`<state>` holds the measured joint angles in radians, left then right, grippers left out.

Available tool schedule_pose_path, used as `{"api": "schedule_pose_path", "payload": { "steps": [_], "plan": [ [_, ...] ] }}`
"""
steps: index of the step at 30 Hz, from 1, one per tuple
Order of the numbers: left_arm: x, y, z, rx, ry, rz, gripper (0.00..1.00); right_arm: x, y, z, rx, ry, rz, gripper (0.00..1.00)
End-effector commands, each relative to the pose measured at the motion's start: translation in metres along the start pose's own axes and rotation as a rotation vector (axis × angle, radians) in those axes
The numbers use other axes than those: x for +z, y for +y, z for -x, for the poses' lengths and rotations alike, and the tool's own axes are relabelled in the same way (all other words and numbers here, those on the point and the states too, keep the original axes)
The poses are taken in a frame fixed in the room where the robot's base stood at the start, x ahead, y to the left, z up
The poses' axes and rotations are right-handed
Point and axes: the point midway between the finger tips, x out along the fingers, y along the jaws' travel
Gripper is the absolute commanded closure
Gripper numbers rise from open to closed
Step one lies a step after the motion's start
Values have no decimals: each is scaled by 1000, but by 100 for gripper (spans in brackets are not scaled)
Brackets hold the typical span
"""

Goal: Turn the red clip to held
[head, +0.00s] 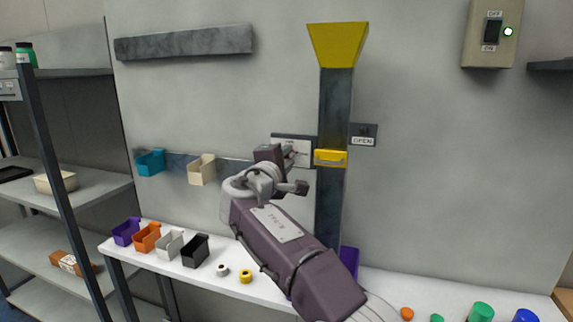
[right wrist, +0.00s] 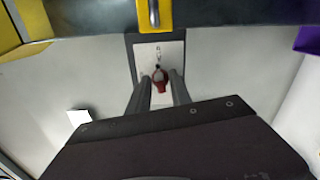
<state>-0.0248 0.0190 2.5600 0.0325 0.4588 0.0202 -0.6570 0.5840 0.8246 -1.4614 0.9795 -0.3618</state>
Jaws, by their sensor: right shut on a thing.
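The red clip (right wrist: 159,76) sits on a white plate (right wrist: 147,56) with a dark border, fixed on the wall. My right gripper (right wrist: 159,90) has its two fingers on either side of the clip and is shut on it. In the head view my right gripper (head: 291,155) reaches up to the same plate (head: 304,147), just left of the dark chute. The gripper hides most of the clip and plate there, and any lettering on the plate is not readable. My left gripper is not in view.
The dark chute (head: 334,110) has a yellow funnel (head: 338,42) on top and a yellow gate (head: 330,158). An OPEN sign (head: 363,140) is at its right. Several small bins, such as an orange one (head: 146,238), stand on the white table (head: 262,291) below.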

Motion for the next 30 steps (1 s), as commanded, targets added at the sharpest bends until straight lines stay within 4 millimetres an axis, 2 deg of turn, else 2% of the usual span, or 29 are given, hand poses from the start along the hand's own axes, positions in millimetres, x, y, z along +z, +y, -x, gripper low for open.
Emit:
{"api": "schedule_pose_path", "payload": {
  "steps": [1,12,28,29,30],
  "plan": [
    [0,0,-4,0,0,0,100,-2,-5,0,-5,1,-24,100],
    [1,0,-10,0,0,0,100,-2,-4,0,-6,0,-160,100],
    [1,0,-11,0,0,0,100,-2,-4,0,-7,0,-181,100],
    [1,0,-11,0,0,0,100,-2,-4,0,-7,0,-181,72],
    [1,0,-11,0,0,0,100,-2,-4,0,-6,0,-181,67]
  ]
}}
